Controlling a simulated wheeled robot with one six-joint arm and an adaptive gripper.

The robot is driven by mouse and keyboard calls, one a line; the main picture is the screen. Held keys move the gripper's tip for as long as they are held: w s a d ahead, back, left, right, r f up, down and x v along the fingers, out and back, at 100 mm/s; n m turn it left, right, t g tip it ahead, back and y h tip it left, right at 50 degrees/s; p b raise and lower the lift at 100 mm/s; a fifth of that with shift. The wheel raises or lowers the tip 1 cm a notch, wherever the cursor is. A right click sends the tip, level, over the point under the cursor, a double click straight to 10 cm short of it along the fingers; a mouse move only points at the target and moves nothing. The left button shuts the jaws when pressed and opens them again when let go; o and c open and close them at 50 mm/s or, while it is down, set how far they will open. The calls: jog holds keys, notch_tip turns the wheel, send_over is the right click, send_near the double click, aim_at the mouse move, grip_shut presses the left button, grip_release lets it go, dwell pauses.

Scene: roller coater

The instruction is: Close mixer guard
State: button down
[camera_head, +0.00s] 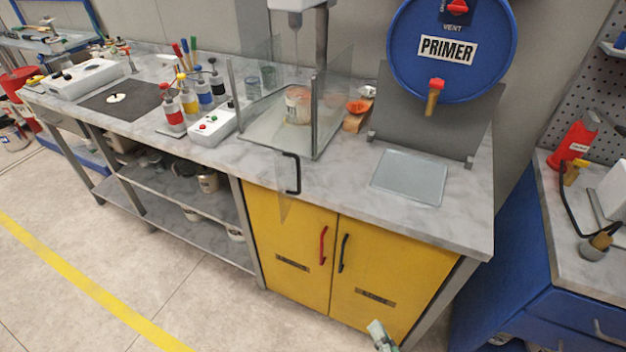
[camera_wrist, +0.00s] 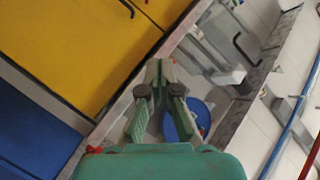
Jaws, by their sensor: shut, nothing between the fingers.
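The mixer guard (camera_head: 318,115) is a box of clear panels with grey posts around the mixer, on the bench in the head view. Its clear front door stands swung out over the bench's front edge and carries a black handle (camera_head: 298,173). A cup (camera_head: 297,106) stands inside the guard under the mixer head (camera_head: 294,5). My gripper (camera_head: 377,329) shows at the bottom of the head view, in front of the yellow cabinet and well below and right of the handle. In the wrist view the green fingers (camera_wrist: 159,68) are together and empty.
The blue primer drum (camera_head: 450,45) is right of the guard, above a grey tray (camera_head: 410,176). Yellow cabinet doors (camera_head: 290,245) with red and black handles are below the bench. Several bottles and a white control box (camera_head: 210,125) are left of the guard. Floor in front is clear.

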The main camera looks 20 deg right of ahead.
jog(key=w+d+r+m+t+y, duration=0.25)
jog(key=w+r+y, duration=0.45)
jog(key=w+r, duration=1.05)
jog(key=s+a+x, duration=0.1)
jog(key=a+x, duration=0.1)
jog(key=x, duration=0.9)
jog(key=shift+w+a+m+g, duration=0.2)
jog(key=shift+a+m+g, duration=0.15)
jog(key=shift+m+g, duration=0.1)
jog(key=shift+r, duration=0.1)
